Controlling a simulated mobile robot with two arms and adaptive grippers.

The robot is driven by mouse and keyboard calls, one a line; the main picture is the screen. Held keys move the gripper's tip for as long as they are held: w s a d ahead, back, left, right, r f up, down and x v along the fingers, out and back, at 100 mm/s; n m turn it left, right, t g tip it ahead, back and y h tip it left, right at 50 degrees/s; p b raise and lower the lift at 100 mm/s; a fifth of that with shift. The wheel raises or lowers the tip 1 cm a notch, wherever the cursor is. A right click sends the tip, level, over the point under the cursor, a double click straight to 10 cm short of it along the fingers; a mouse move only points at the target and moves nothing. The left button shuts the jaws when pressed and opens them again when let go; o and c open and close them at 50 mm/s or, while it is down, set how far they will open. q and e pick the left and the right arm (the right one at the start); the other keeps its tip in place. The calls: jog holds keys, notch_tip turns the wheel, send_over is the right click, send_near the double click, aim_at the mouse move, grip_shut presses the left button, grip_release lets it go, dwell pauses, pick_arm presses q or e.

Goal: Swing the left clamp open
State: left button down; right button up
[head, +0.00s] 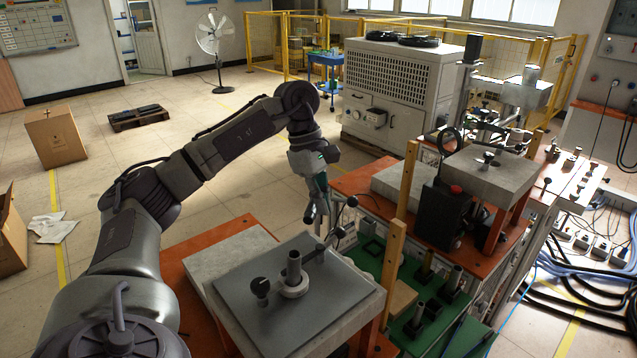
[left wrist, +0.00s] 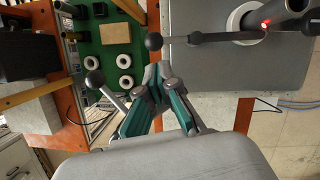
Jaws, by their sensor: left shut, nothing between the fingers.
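A grey plate (head: 240,315) on the near workbench carries an upright metal cylinder (head: 294,266) in a pale ring (head: 297,290). A dark bar with a ball knob (head: 320,256) reaches out beside the cylinder. In the left wrist view the bar (left wrist: 205,38) runs from the cylinder to its ball (left wrist: 154,42). A second ball-ended rod (left wrist: 95,79) passes beside my gripper; its ball also shows in the head view (head: 351,201). My left gripper (head: 327,222) is shut and empty, just short of the bar's ball (left wrist: 163,70). Which part is the left clamp is unclear. My right gripper is out of view.
A green board (head: 418,300) with several short cylinders lies right of the plate, beside wooden posts (head: 393,255). A second bench (head: 490,180) with a black box (head: 440,215) stands behind. Open floor lies to the left.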

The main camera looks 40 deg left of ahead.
aim_at(315, 250)
pick_arm(q)
jog(key=shift+p+x, duration=0.35)
jog(key=shift+x, duration=1.45)
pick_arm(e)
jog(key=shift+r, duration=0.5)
pick_arm(q)
jog(key=shift+f, duration=0.1)
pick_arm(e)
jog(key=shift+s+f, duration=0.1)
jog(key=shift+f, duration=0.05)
